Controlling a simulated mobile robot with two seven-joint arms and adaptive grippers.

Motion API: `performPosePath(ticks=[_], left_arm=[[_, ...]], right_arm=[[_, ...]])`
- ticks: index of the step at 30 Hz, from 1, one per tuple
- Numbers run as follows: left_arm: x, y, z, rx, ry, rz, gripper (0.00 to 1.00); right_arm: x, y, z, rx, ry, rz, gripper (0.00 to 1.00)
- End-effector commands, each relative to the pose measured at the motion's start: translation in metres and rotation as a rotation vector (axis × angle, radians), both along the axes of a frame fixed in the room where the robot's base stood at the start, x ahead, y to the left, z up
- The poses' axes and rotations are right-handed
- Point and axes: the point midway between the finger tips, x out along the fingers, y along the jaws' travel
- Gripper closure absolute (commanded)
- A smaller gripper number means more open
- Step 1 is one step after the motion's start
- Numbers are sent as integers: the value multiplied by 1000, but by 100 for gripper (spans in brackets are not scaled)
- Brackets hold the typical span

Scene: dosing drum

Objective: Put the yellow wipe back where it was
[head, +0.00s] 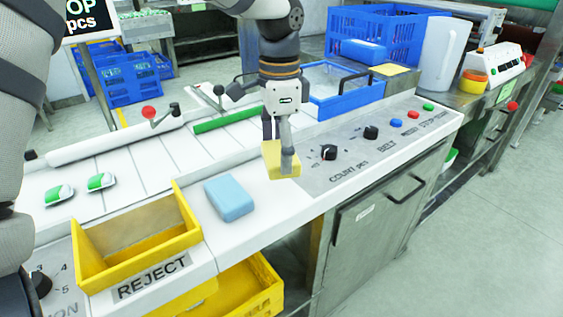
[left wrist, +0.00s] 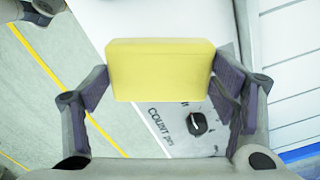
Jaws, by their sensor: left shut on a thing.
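The yellow wipe (head: 272,160) is a block-shaped pad over the front of the white worktop, just left of the grey control panel. My left gripper (head: 281,150) is shut on it, pointing down. In the left wrist view the wipe (left wrist: 160,70) sits between the two finger pads. I cannot tell whether its underside touches the worktop. A light blue wipe (head: 230,198) lies on the worktop to the left, apart from the gripper. My right gripper is not in view.
The control panel (head: 350,158) has black knobs and coloured buttons. A yellow REJECT bin (head: 190,240) stands left of the blue wipe. A blue tray (head: 345,105) is behind the gripper. Two green-and-white items (head: 100,182) lie on the belt. White worktop is bare between blue wipe and gripper.

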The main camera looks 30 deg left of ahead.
Motion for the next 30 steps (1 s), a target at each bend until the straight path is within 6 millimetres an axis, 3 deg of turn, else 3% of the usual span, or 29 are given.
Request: performPosePath(ticks=[4,8,18,19,21,30], left_arm=[[12,10,-22,-1,4,2,48],[11,10,-45,-1,-1,1,48],[11,10,-48,0,-7,1,48],[11,10,-49,0,-7,1,19],[11,10,-49,0,-7,1,4],[11,10,-48,0,-7,1,2]], right_arm=[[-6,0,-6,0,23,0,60],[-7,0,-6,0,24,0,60],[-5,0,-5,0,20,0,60],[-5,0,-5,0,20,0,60],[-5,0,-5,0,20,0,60],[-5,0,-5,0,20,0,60]])
